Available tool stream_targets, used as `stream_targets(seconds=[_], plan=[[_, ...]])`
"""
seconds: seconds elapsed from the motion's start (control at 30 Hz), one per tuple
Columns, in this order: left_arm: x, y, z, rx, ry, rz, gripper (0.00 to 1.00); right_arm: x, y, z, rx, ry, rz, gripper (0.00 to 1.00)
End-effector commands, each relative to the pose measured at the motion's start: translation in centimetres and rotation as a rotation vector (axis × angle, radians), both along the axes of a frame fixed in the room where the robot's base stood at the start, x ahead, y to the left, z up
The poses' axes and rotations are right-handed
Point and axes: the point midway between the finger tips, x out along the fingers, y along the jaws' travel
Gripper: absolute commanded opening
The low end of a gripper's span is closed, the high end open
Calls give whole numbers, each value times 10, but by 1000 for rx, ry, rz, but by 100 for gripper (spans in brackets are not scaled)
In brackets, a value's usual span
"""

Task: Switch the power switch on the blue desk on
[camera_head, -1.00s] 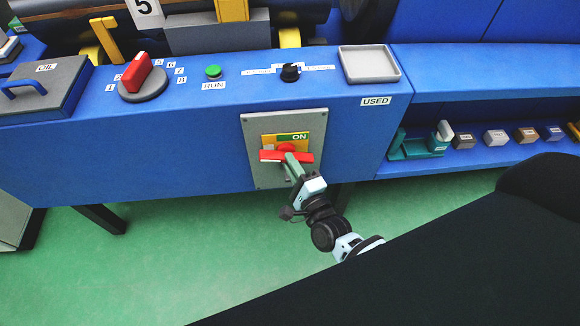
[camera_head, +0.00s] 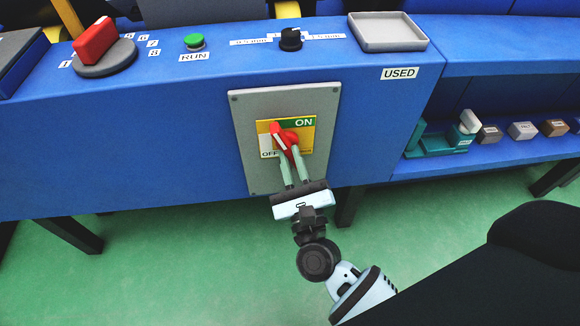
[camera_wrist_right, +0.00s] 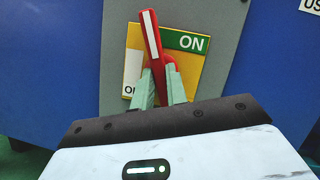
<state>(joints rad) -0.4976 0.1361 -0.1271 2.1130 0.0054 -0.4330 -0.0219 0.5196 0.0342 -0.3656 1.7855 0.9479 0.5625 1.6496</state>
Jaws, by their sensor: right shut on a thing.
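The power switch is a red rotary handle (camera_head: 279,137) with a white stripe. It sits on a yellow plate with a green ON label (camera_head: 303,122) at top right and an OFF label (camera_head: 269,154) at left. The plate is on a grey panel (camera_head: 243,110) on the front of the blue desk (camera_head: 130,130). The handle stands near upright, its top leaning left. My right gripper (camera_head: 291,156) comes from below, its pale green fingers shut on the handle's lower part. The right wrist view shows the handle (camera_wrist_right: 151,38) rising between the fingertips (camera_wrist_right: 158,74). My left gripper is out of view.
On the desk top are a red selector knob (camera_head: 96,40), a green RUN button (camera_head: 194,41), a black dial (camera_head: 290,38) and a grey tray (camera_head: 388,46). A shelf (camera_head: 500,152) at right holds several small blocks. The green floor below is clear.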

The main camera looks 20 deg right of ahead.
Motion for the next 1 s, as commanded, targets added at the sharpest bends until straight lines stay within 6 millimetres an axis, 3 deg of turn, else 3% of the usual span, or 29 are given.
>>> stream_targets(seconds=[0.1,0.4,1.0], plan=[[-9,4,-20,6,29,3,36,0,1,-7,101,-25,-2,0],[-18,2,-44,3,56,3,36,1,2,-5,289,-80,-1,0],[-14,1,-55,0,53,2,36,1,3,-2,391,-109,-1,0]])
